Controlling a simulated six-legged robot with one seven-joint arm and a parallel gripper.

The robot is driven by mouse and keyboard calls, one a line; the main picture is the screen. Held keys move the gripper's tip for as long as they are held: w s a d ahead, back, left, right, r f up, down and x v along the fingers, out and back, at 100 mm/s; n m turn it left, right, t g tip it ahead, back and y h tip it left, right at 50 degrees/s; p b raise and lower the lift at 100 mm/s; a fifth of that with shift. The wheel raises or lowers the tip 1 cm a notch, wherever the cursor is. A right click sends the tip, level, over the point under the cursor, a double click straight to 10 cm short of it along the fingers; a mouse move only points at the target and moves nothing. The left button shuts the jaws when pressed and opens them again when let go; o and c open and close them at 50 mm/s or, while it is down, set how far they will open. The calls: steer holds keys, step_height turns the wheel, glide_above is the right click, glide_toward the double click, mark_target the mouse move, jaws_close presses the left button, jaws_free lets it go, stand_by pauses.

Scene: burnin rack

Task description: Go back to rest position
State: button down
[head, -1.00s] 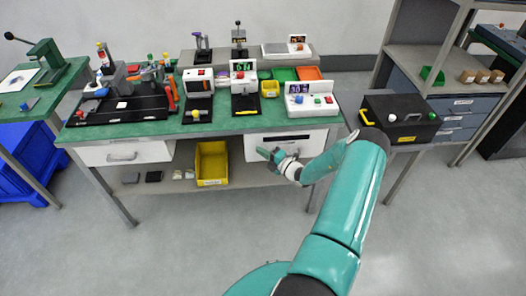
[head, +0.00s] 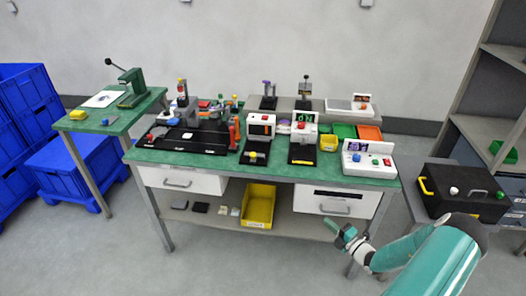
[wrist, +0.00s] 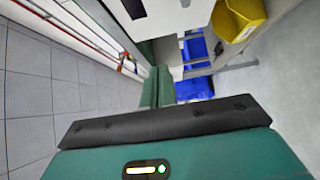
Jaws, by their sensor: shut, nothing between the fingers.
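My gripper (head: 340,231) is in front of the right drawer of the green-topped workbench (head: 300,172), below the bench top and apart from it. It is shut and empty. My teal arm reaches in from the lower right in the head view. In the wrist view the green fingers of my gripper (wrist: 157,88) lie together, with the right drawer's white front at the top. The right drawer (head: 337,203) looks slightly open, with a dark gap along its top. The left drawer (head: 182,181) looks shut.
A yellow bin (head: 258,206) stands on the bench's lower shelf; it also shows in the wrist view (wrist: 238,18). A black case (head: 462,190) sits on a stand at the right. Blue crates (head: 65,170) and a small green table (head: 110,112) are at the left. The floor in front is clear.

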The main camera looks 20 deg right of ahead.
steer(key=w+a+r+n+g+y, duration=0.1)
steer(key=a+r+n+g+y, duration=0.4)
steer(key=a+r+n+g, duration=1.5)
steer(key=s+a+r+n+t+h, duration=0.4)
steer(key=s+a+r+n, duration=0.4)
steer(key=n, duration=0.7)
steer(key=s+a+r+n+t+h, duration=0.4)
steer(key=s+a+r+n, duration=0.4)
steer(key=r+n, duration=0.5)
steer(key=s+n, duration=0.1)
steer(key=n, duration=0.2)
steer(key=shift+s+a+n+h, duration=0.2)
steer(key=shift+s+n+h, duration=0.1)
steer(key=shift+h, duration=0.1)
steer(key=shift+d, duration=0.15)
